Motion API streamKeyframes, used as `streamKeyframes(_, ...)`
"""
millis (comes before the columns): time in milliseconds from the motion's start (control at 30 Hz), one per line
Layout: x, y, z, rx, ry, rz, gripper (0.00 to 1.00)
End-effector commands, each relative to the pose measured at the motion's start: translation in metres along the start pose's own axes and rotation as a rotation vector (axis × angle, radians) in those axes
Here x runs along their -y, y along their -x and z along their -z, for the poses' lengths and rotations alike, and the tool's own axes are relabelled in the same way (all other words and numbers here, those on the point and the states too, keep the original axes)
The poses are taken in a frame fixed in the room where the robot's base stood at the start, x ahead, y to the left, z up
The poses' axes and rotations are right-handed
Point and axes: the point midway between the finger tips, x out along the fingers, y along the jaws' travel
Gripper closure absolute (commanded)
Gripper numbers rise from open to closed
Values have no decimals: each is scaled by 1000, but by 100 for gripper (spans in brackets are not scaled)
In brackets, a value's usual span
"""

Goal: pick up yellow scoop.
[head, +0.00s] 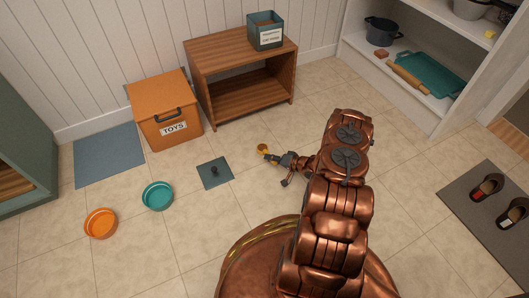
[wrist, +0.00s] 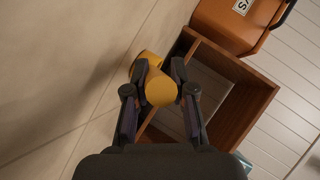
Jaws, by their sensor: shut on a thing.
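The yellow scoop (wrist: 160,89) is between the two fingers of my gripper (wrist: 161,75) in the wrist view. The gripper is shut on it, and the fingers touch it on both sides. In the head view the yellow scoop (head: 264,149) shows small at the tip of my gripper (head: 272,155), left of my arm. The gripper is over the tiled floor, in front of the wooden shelf unit. I cannot tell how high the scoop is above the floor. Part of the scoop is hidden by the fingers.
A wooden shelf unit (head: 240,48) bears a green box (head: 265,36). An orange toy box (head: 162,105) stands left of it. A dark mat (head: 207,181), a teal bowl (head: 158,195) and an orange bowl (head: 101,223) lie on the floor. White shelves (head: 432,115) stand right.

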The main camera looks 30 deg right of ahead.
Motion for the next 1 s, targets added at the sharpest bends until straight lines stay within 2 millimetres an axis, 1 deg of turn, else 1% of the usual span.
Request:
streamKeyframes(267,1,0,0,0,0,0,100)
streamKeyframes(367,5,2,3,0,0,0,100)
streamKeyframes(467,14,7,7,0,1,0,100)
streamKeyframes(633,35,18,17,0,0,-1,100)
streamKeyframes(700,33,30,3,-1,-8,-3,100)
streamKeyframes(767,35,39,-7,1,-9,-2,100)
streamKeyframes(1000,41,83,-47,-2,-8,-3,100)
